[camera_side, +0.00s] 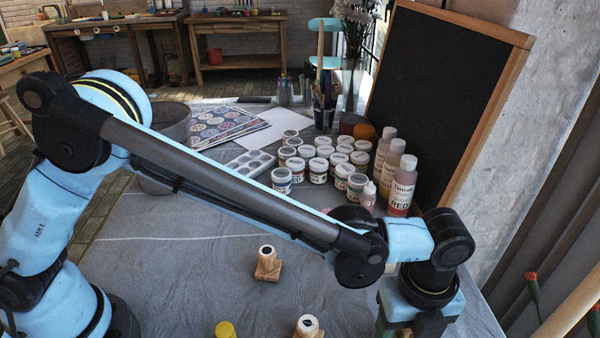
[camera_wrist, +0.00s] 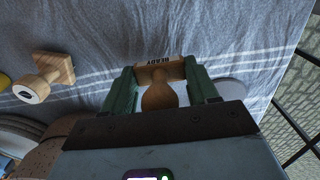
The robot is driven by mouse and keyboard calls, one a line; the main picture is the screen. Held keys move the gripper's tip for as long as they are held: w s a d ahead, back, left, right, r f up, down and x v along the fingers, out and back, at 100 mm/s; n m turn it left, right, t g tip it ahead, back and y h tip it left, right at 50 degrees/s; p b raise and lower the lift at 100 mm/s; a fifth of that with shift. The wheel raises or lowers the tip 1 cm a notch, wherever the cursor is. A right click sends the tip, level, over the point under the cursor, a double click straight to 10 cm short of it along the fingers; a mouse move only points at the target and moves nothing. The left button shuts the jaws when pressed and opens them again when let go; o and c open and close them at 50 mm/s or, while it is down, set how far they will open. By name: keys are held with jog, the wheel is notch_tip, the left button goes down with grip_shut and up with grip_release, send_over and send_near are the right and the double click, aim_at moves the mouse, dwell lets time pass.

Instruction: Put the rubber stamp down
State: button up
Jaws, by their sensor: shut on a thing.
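My gripper (camera_wrist: 160,74) is shut on a wooden rubber stamp (camera_wrist: 158,97) in the wrist view. The stamp has a rounded handle and a block with dark lettering, and sits between the two green fingers. Whether its block touches the table cannot be told. In the side view my gripper (camera_side: 408,328) is at the lower right, cut by the bottom edge, and the held stamp is hidden or out of frame there. A second wooden stamp (camera_side: 268,264) stands on the grey cloth. A third stamp (camera_side: 308,326) is at the bottom edge.
A yellow-topped object (camera_side: 225,330) is at the bottom edge. Several paint jars (camera_side: 318,170) and bottles (camera_side: 400,187) stand behind, before a blackboard (camera_side: 440,100). A white palette (camera_side: 250,163) lies left of the jars. The cloth (camera_side: 190,265) left of the stamps is bare.

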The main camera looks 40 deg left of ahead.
jog(key=shift+f, duration=1)
jog(key=o, duration=1)
jog(key=shift+f, duration=0.15)
jog(key=shift+o, duration=0.2)
